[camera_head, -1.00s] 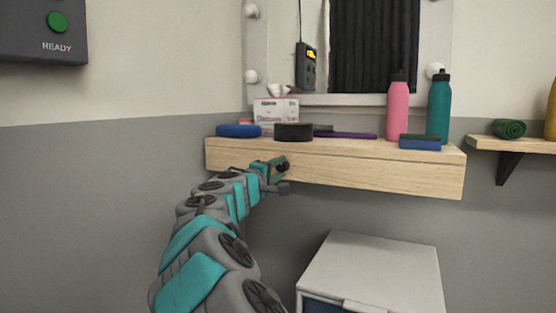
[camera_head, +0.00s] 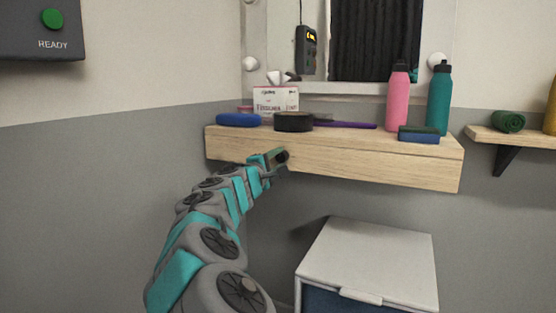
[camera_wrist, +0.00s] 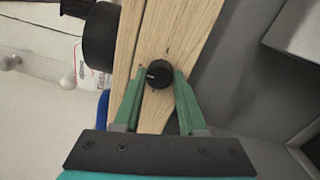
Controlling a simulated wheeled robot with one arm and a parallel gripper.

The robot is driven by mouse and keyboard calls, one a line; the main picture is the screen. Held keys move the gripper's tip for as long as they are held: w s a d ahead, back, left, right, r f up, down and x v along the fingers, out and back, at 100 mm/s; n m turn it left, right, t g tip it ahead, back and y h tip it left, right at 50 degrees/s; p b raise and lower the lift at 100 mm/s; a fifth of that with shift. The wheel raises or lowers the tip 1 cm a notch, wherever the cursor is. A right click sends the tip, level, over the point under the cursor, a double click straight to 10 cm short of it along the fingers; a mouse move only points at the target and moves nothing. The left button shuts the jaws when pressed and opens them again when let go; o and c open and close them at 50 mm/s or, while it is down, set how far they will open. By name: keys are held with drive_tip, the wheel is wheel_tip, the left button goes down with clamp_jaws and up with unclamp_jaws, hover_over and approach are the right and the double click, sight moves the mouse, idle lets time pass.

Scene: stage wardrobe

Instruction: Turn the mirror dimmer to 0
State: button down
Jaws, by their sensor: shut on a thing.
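The mirror dimmer is a black round knob (camera_wrist: 159,74) on the front face of the wooden shelf, with a small pale mark on its left side in the wrist view. My gripper (camera_wrist: 158,88) has its two green fingers on either side of the knob and is shut on it. In the head view my gripper (camera_head: 277,160) is at the left part of the shelf's front face, and it largely hides the knob. The mirror (camera_head: 374,45) with round bulbs on its frame stands above the shelf.
The shelf (camera_head: 400,168) holds a blue oval item (camera_head: 238,120), a black round tin (camera_head: 293,122), a tissue box (camera_head: 276,102), a pink bottle (camera_head: 398,100) and a teal bottle (camera_head: 440,102). A white-topped cabinet (camera_head: 375,258) stands below, to the right of my arm.

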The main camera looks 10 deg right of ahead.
drive_tip(key=shift+c, duration=2.3)
unclamp_jaws()
drive_tip(key=v, duration=0.7)
drive_tip(key=shift+s+a+b, duration=0.25)
drive_tip(key=shift+s+b, duration=0.05)
drive_tip(key=shift+s, duration=0.05)
